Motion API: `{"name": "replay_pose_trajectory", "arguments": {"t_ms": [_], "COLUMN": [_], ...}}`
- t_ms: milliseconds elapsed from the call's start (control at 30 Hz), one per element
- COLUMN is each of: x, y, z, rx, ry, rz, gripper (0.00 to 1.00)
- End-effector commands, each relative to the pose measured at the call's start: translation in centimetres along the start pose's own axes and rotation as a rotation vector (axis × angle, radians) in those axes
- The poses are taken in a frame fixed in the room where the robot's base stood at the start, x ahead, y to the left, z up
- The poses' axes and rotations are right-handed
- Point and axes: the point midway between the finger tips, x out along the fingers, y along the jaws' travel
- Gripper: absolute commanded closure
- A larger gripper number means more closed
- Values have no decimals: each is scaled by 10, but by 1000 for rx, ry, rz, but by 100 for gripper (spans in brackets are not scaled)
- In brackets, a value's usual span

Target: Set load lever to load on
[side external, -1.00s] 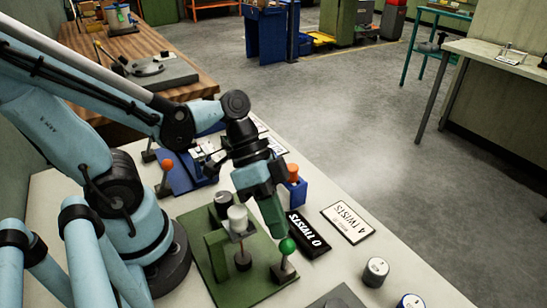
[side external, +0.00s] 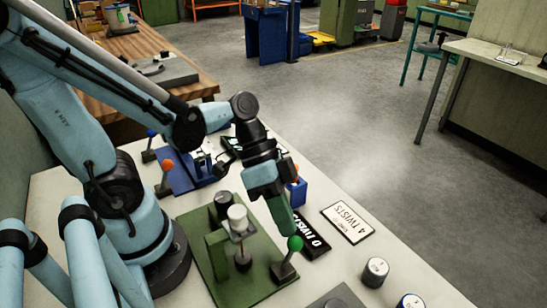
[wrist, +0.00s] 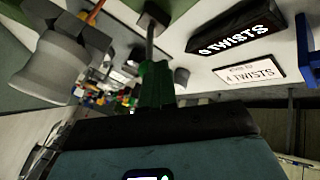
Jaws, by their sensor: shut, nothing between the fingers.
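A lever with a green ball knob (side external: 295,243) stands on the front edge of the green fixture plate (side external: 257,293). Its rod leans to the right in the side view; no label on it is readable. My gripper (side external: 290,231) is shut and empty, its green fingertips right at the knob, on the side toward the fixture's back. Whether they touch it I cannot tell. In the wrist view the shut fingers (wrist: 156,85) cover the knob, and the lever's rod (wrist: 150,42) and dark base show beyond them.
A grey-white spool (side external: 238,217) stands on the fixture beside my gripper. A black display (side external: 314,243) reads 0 TWISTS and a card (side external: 348,222) reads 4 TWISTS. An orange-knobbed lever (side external: 167,166) and a blue fixture are behind.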

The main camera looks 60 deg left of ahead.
Motion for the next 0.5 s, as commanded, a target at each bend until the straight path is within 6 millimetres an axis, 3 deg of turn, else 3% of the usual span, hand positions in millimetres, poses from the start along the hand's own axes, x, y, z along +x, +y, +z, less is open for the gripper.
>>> {"name": "replay_pose_trajectory", "arguments": {"t_ms": [267,500], "x": [1,-10], "y": [1,-21], "z": [6,3], "rx": [6,-1], "ry": [-19,-9], "rz": [4,0], "gripper": [100,100]}}
